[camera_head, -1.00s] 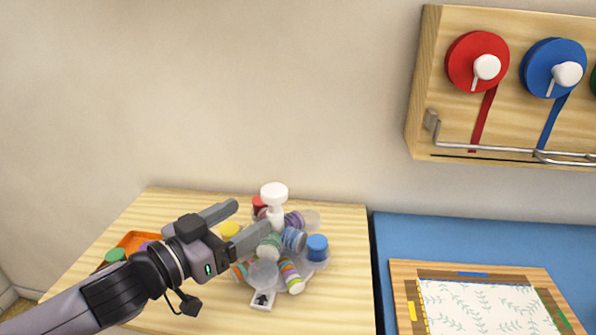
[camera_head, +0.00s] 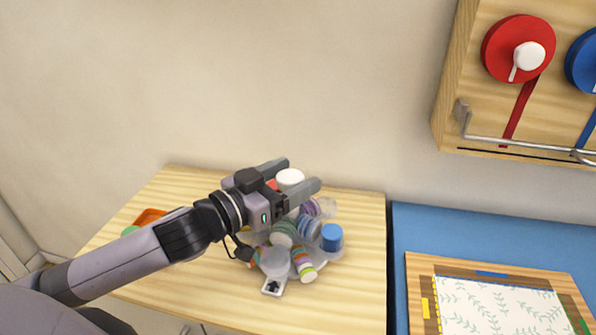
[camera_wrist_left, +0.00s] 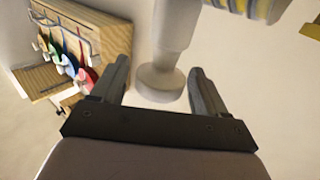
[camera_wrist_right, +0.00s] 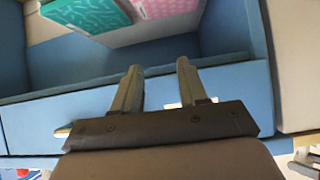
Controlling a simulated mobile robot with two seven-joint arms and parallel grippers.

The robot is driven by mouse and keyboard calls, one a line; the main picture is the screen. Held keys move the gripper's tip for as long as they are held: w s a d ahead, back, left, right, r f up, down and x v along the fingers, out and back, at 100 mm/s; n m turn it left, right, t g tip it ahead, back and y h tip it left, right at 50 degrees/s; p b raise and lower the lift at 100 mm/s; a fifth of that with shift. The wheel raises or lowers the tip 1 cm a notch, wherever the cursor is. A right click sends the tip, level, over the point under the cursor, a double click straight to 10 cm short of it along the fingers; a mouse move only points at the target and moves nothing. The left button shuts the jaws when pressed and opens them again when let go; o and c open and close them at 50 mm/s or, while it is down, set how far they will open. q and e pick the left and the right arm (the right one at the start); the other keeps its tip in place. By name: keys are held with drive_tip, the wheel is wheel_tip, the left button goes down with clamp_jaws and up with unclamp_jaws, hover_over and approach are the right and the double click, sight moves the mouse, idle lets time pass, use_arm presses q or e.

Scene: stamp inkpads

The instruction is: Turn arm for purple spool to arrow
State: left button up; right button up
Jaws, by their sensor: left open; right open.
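A carousel of washi-tape spools on clear arms stands on the wooden table, with a white round knob (camera_head: 290,178) on its central post. A purple spool (camera_head: 312,207) sits at its back right, partly hidden by my left gripper. A white tab with a dark mark (camera_head: 273,287), probably the arrow, sticks out at the front, under a clear arm end. My left gripper (camera_head: 302,173) is open, with its fingers either side of the knob; the knob (camera_wrist_left: 162,82) also shows between the fingers in the left wrist view. My right gripper (camera_wrist_right: 158,66) is open and empty, by blue drawers.
Other spools crowd the carousel: a blue-topped one (camera_head: 332,237), a green one (camera_head: 283,232) and a striped one (camera_head: 304,268). An orange tray (camera_head: 150,216) lies at the left. A wooden rack with ribbon reels (camera_head: 505,60) hangs at the right.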

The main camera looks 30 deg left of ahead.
use_arm(q)
drive_tip(key=shift+x, duration=0.9)
clamp_jaws()
drive_tip(key=shift+w, duration=0.1)
